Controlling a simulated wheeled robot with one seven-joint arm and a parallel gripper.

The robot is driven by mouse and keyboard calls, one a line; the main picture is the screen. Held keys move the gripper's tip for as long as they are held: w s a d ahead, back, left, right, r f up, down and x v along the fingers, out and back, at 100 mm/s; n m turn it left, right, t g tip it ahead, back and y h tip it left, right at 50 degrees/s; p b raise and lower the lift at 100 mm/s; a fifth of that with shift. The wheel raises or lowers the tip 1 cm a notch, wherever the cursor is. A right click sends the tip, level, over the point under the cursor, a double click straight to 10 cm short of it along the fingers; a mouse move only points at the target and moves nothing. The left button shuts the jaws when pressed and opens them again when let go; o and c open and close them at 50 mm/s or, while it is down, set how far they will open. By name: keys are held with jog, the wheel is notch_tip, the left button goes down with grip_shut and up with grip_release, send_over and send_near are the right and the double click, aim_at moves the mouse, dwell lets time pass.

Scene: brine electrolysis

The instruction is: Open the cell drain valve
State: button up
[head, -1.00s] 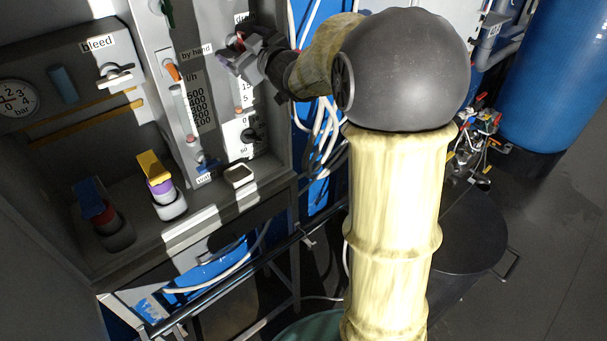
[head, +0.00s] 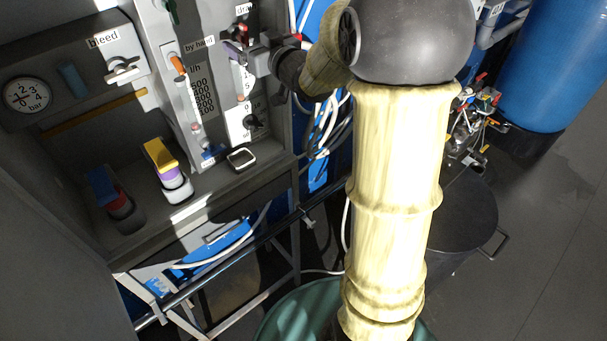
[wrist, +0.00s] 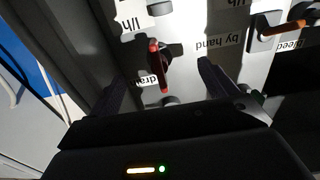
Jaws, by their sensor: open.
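The drain valve's red lever (wrist: 157,65) stands out from the grey panel beside a partly hidden "drain" label (wrist: 152,84) in the wrist view. In that view the lever lies between the two fingers of my gripper (wrist: 164,74), nearer the left one, with gaps visible on both sides. My gripper is open and holds nothing. In the head view my gripper (head: 241,50) is in front of the panel, just below the "drain" label (head: 243,10). Only a bit of the red lever (head: 243,31) shows there; the rest is hidden by the gripper.
The orange "by hand" lever (head: 179,65) is left of my gripper, with the "bleed" valve (head: 122,70) farther left. A black knob (head: 252,122) is below it. White hoses (head: 325,125) hang right of the panel.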

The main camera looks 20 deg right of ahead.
jog(key=b+v, duration=0.5)
jog(key=v, duration=1)
jog(key=s+f+m+g+h+b, duration=0.1)
jog(key=f+m+g+h+b, duration=0.1)
jog(key=f, duration=1.1)
jog(key=s+f+m+g+h+b, duration=0.2)
jog(key=f+g+h+b, duration=0.2)
jog(key=f, duration=1)
jog(key=shift+f+g+h+b, duration=0.2)
jog(key=shift+g+h+b, duration=0.1)
jog(key=shift+g+b, duration=0.7)
jog(key=shift+d+f, duration=0.1)
jog(key=shift+d, duration=0.05)
jog(key=s+a+f+g, duration=0.2)
jog(key=s+f+g, duration=0.1)
jog(key=s+f, duration=0.1)
jog(key=s+a+f+g+y, duration=0.1)
jog(key=s+a+f+g, duration=0.2)
jog(key=s, duration=0.3)
jog(key=shift+s+a+f+g, duration=0.25)
jog(key=shift+s+f+g, duration=0.1)
jog(key=shift+f, duration=0.15)
